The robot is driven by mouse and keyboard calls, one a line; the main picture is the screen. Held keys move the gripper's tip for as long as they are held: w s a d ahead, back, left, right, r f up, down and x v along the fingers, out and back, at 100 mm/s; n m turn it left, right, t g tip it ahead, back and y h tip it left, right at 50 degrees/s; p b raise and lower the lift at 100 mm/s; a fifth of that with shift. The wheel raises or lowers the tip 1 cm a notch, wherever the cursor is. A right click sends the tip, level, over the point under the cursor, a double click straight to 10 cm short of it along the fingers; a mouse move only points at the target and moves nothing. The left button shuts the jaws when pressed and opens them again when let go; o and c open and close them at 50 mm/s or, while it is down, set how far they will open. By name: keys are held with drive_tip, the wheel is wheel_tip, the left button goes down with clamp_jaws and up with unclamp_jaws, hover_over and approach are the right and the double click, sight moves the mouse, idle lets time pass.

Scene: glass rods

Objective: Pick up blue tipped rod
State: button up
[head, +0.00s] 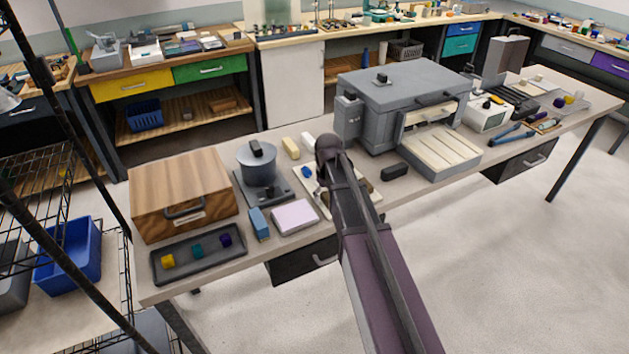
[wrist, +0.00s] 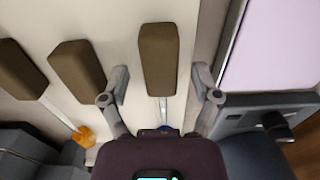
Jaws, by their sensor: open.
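The blue-tipped rod (wrist: 163,108) is pale and thin in the wrist view. It runs from a dark brown block (wrist: 158,60) to a blue tip (wrist: 166,130), partly hidden by my gripper's body. My gripper (wrist: 161,78) is open, with one finger on each side of this rod and block, apart from both. In the head view the blue tip (head: 307,172) shows just left of my gripper (head: 319,188), over a pale board (head: 372,193). My arm hides much of the board.
An orange-tipped rod (wrist: 84,136) lies to the left in the wrist view, with other brown blocks. A lilac pad (head: 295,217), a blue block (head: 259,223) and a grey pot (head: 257,170) stand left of my gripper. A large grey machine (head: 400,95) stands behind right.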

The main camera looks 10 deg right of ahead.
idle(0.4)
clamp_jaws()
drive_tip(key=shift+r, duration=0.2)
wheel_tip(320, 180, up, 3)
drive_tip(key=p, duration=0.3)
drive_tip(key=shift+f, duration=0.15)
drive_tip(key=s+d+r+p, duration=0.1)
drive_tip(key=s+r+p, duration=0.1)
drive_tip(key=s, duration=1.4)
drive_tip(key=shift+d, duration=0.25)
drive_tip(key=shift+s, duration=0.1)
